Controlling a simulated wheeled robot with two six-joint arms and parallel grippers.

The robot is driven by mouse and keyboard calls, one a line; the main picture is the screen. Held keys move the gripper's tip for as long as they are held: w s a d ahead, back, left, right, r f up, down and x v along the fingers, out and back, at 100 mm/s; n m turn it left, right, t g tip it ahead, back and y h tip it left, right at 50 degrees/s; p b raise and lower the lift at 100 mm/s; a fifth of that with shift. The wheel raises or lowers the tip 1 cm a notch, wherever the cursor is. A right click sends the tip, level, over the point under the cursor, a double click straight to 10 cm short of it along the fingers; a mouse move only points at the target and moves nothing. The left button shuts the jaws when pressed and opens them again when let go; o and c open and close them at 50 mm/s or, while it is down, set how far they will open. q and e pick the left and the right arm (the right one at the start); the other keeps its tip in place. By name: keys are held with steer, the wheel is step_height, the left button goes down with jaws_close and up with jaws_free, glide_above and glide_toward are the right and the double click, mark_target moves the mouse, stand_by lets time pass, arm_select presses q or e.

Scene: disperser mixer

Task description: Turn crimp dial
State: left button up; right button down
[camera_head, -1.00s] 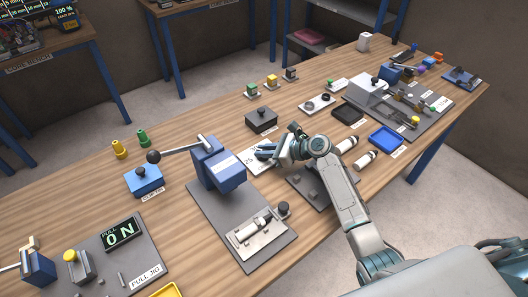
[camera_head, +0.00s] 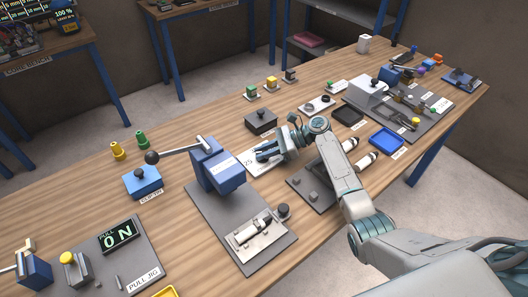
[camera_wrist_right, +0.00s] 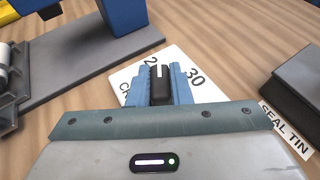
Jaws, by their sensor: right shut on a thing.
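The crimp dial is a black knob (camera_wrist_right: 160,88) with a white mark, on a white plate (camera_wrist_right: 200,82) printed with numbers. In the right wrist view the mark points away from the wrist, between a partly hidden number starting with 2 and the 30. My right gripper (camera_head: 264,154) is shut on the knob, with its blue fingers (camera_wrist_right: 161,90) on both sides of it. In the head view the gripper covers the knob and part of the plate (camera_head: 247,168). My left gripper is in neither view.
A blue press (camera_head: 218,165) with a lever stands just left of the dial. A dark seal tin box (camera_head: 261,121) sits behind it. A grey fixture plate (camera_head: 310,186) with small posts lies close in front, under my right arm. White-bodied cylinders (camera_head: 366,160) lie to its right.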

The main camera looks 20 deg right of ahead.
steer(key=c, duration=1.3)
jaws_free()
steer(key=b+v, duration=0.2)
steer(key=v, duration=0.8)
steer(key=shift+d+f+b, duration=0.1)
steer(key=shift+b, duration=0.3)
steer(key=shift+d+r, duration=0.25)
steer(key=shift+d, duration=0.05)
